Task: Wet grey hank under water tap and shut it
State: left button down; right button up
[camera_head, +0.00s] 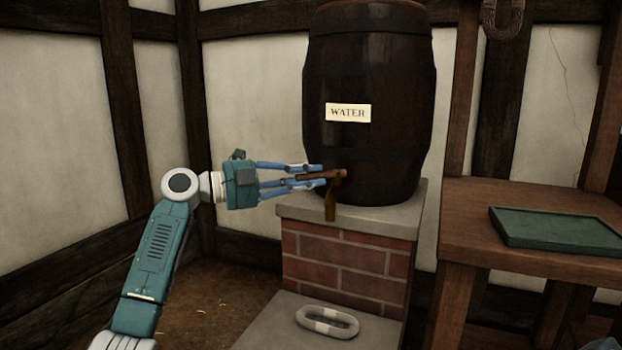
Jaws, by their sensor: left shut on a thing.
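The grey hank (327,322) is a pale oval loop with a lighter band around its middle. It lies flat on the stone slab (270,328) below the tap. The water tap (331,207) is brass-coloured, with its spout pointing down at the front of the dark barrel. Its brown handle (338,174) points sideways to the left. My left gripper (318,177) comes in from the left and is shut on the tap handle, its fingers partly covering it. No water stream shows under the spout. My right gripper is out of view.
The dark water barrel (370,70), labelled WATER, stands on a brick plinth (345,262) with a stone top. At the right is a wooden table (465,215) with a green tray (555,230). A looped hank (503,18) hangs at the top right. Floor shows at lower left.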

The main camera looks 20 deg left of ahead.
pick_arm(q)
jog(key=c, duration=1.7)
grip_release()
jog(key=v, duration=1.2)
jog(key=shift+a, duration=0.1)
